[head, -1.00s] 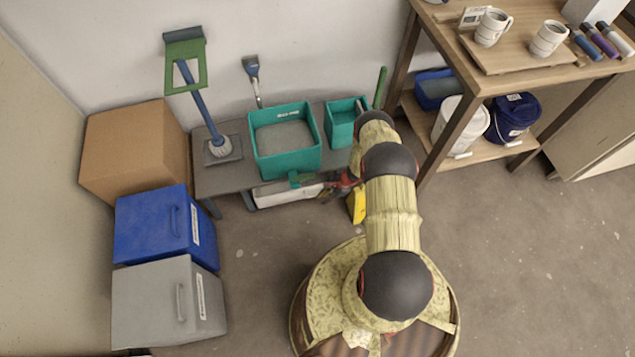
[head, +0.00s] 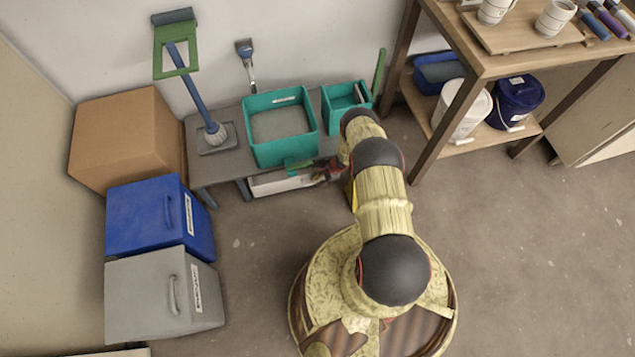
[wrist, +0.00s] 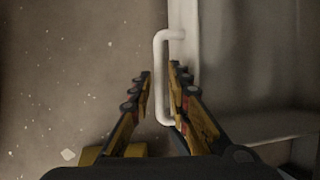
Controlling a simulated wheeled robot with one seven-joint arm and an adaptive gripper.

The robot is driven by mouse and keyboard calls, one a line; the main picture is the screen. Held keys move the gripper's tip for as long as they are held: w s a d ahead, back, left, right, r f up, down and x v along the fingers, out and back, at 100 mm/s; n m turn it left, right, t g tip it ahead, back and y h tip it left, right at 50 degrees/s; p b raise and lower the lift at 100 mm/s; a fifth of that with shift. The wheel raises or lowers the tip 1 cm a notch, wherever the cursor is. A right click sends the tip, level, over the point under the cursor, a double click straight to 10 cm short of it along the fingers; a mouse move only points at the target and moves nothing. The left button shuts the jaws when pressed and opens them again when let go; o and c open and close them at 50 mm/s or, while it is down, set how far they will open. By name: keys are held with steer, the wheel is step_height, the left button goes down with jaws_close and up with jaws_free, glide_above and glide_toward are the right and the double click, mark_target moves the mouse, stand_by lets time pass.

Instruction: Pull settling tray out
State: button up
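A white tray (head: 281,184), which I take for the settling tray, sits low under the grey bench in the head view. In the wrist view its pale front (wrist: 185,18) carries a white bar handle (wrist: 159,95). My gripper (wrist: 160,72) is open, with one finger on each side of the handle bar. The right finger lies between the bar and the tray front. I cannot tell whether either finger touches the bar. In the head view my gripper (head: 322,176) is at the tray's right end, partly hidden by my arm.
The grey bench (head: 222,170) bears two teal tubs (head: 285,148) (head: 338,120) and a brush. A cardboard box (head: 125,140), a blue bin (head: 150,220) and a grey bin (head: 150,295) stand left. A wooden shelf (head: 455,160) with buckets stands right. Floor (head: 245,270) before the bench is clear.

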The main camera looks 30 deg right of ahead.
steer(key=c, duration=0.3)
jaws_close()
stand_by(0.6)
